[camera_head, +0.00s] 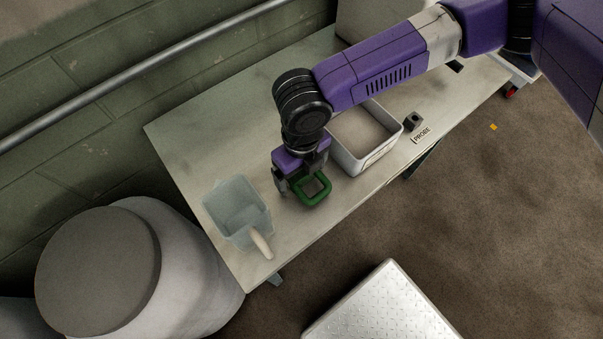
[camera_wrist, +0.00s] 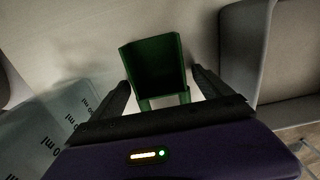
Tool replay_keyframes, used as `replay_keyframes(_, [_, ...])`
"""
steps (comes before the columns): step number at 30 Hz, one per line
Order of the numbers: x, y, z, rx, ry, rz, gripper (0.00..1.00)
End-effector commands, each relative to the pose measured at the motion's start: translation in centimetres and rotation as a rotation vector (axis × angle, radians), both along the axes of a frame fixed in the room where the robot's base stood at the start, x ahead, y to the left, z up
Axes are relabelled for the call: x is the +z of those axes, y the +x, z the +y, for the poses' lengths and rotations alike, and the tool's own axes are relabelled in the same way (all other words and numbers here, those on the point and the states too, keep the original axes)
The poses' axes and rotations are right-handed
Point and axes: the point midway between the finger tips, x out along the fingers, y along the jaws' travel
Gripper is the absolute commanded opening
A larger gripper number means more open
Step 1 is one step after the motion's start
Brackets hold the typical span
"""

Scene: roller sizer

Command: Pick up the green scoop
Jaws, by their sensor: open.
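The green scoop (camera_head: 316,194) is on the pale table below my gripper (camera_head: 301,179). In the wrist view the scoop (camera_wrist: 156,62) shows as a dark green open box, with a narrower green part toward my gripper. My gripper (camera_wrist: 161,80) is open, with one dark finger on each side of the scoop's near end. Gaps show between the fingers and the scoop in the wrist view. My gripper hides part of the scoop in the head view.
A clear measuring jug (camera_head: 238,207) with a pale handle stands close left of my gripper. A white bin (camera_head: 391,143) is close right. A small dark block (camera_head: 413,121) sits by the PROBE label (camera_head: 421,135). The table's front edge is near.

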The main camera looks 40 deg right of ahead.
Motion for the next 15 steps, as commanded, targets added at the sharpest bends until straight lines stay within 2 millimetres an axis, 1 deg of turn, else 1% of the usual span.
replay_keyframes(5, [-0.07, -0.01, 0.01, 0.0, 0.0, 0.0, 0.89])
replay_keyframes(6, [-0.06, -0.01, 0.01, 0.0, 0.0, 0.0, 0.87])
replay_keyframes(11, [-0.04, -0.02, 0.01, 0.0, 0.0, 0.0, 0.56])
replay_keyframes(15, [-0.03, -0.02, 0.01, 0.0, 0.0, 0.0, 0.28])
